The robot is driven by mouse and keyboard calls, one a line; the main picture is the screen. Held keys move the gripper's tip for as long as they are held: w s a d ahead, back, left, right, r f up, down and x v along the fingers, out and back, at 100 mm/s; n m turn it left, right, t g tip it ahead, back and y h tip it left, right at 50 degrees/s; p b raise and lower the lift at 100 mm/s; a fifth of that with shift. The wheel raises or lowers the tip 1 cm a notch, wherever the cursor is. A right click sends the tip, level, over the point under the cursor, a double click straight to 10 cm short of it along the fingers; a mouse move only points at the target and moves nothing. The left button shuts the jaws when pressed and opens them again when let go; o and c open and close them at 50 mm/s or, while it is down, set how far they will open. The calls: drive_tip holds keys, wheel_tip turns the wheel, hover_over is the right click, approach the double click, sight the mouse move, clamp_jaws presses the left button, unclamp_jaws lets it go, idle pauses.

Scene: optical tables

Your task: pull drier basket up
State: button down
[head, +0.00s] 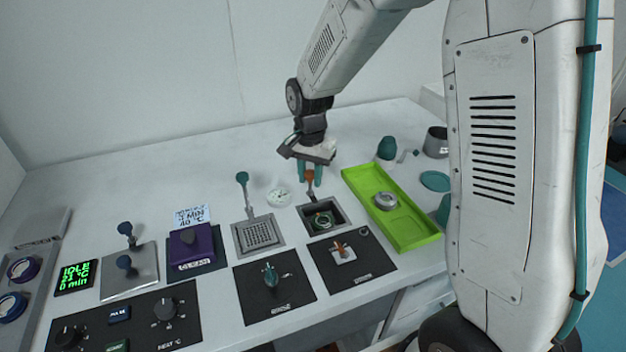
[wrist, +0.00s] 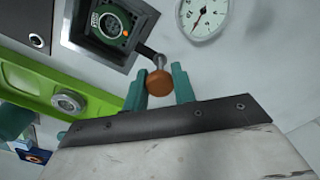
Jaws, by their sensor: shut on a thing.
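In the head view my gripper (head: 311,178) points down over the back of a square dark well (head: 339,214) in the table. It is shut on the orange-brown knob (head: 310,176) of an upright handle. In the wrist view the teal fingers of my gripper (wrist: 160,88) stand on either side of the same knob (wrist: 160,82). The handle's thin rod leads to the well, where a round dark-green piece (wrist: 110,25) sits low inside. I take this as the drier basket; its basket part is mostly hidden and no label is readable.
A perforated basket (head: 258,235) with a teal-knobbed handle (head: 242,177) stands left of the well. A round gauge (head: 279,196) lies between. A green tray (head: 412,230) holding a metal ring (head: 385,201) is close on the right. Knob panels (head: 272,284) line the front.

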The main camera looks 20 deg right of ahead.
wheel_tip(320, 180, up, 4)
drive_tip(key=shift+w+r, duration=0.1)
drive_tip(key=shift+r, duration=0.15)
drive_tip(key=c, duration=1.1)
unclamp_jaws()
drive_tip(key=shift+c, duration=0.2)
wheel_tip(320, 180, up, 8)
